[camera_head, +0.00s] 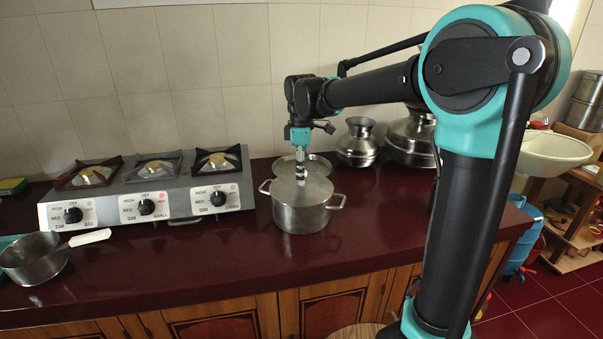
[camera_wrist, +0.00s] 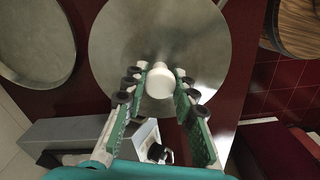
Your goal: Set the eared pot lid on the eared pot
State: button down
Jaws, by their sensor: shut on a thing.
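My gripper (camera_head: 300,178) points down over the eared pot (camera_head: 298,219), with its fingers closed around the pale knob (camera_wrist: 160,82) of the eared pot lid. The lid (camera_head: 314,187) is a flat, round grey metal disc. It fills the middle of the wrist view (camera_wrist: 120,42) and looks about level. The pot is silvery, with a loop ear on each side, and stands upright on the dark red counter. The lid covers its mouth in the head view. I cannot tell whether the lid touches the rim. The pot is hidden under the lid in the wrist view.
A round metal tray (camera_head: 320,162) lies just behind the pot; it also shows in the wrist view (camera_wrist: 30,45). A stove (camera_head: 148,195) stands to the left. Metal vessels (camera_head: 357,146) stand behind right. A saucepan (camera_head: 35,262) is far left. The front counter (camera_head: 200,270) is clear.

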jog(key=shift+f, duration=0.15)
jog(key=c, duration=1.1)
grip_release()
jog(key=shift+c, duration=0.2)
notch_tip(320, 180, up, 12)
